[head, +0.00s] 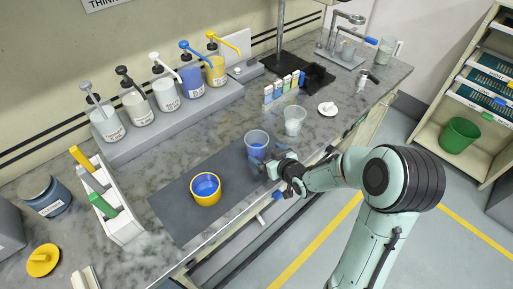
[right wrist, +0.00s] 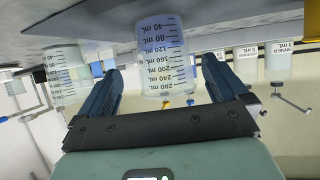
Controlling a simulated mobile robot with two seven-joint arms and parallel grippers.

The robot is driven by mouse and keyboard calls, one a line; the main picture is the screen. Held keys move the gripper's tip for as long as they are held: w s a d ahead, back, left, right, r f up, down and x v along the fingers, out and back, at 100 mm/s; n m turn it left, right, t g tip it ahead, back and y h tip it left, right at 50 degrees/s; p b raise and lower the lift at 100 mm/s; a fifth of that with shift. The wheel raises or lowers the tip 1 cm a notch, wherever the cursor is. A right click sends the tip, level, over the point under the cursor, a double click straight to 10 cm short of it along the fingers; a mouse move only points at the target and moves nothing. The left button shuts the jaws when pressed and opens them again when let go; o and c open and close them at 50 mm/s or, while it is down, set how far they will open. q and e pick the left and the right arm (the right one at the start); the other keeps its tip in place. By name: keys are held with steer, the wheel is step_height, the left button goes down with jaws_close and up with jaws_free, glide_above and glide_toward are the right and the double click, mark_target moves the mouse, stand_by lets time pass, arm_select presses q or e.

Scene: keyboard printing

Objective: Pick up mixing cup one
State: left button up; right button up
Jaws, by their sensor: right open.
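Two clear graduated cups stand upright on the bench; neither shows a name, so I cannot tell which is mixing cup one. The nearer cup (head: 257,139), with blue in it, stands at the right end of the dark mat. The other cup (head: 294,121) stands behind it to the right, on the marble. My right gripper (head: 270,165) is open beside the nearer cup's base. In the right wrist view, which is upside down, the nearer cup (right wrist: 162,42) appears between the open fingers, without clear contact; the other cup (right wrist: 66,77) is left of them. My left gripper is out of view.
A yellow bowl with blue contents (head: 206,189) sits on the dark mat (head: 172,209). Several pump bottles stand on a grey riser (head: 205,108) at the back. A small white dish (head: 327,109) lies right of the cups. A white marker rack (head: 122,227) is at left.

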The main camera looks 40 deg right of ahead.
mark_target(262, 154)
steer(key=shift+a+f+p+x, duration=0.15)
steer(key=shift+p+x, duration=0.15)
steer(key=shift+x, duration=1.15)
steer(key=shift+a+f+p+x, duration=0.15)
steer(key=shift+p+x, duration=0.1)
steer(key=shift+x, duration=1.15)
steer(key=shift+s+r, duration=0.1)
steer(key=shift+s, duration=0.05)
steer(key=shift+c, duration=0.9)
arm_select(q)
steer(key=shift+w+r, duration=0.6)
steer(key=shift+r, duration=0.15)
arm_select(e)
steer(key=c, duration=0.8)
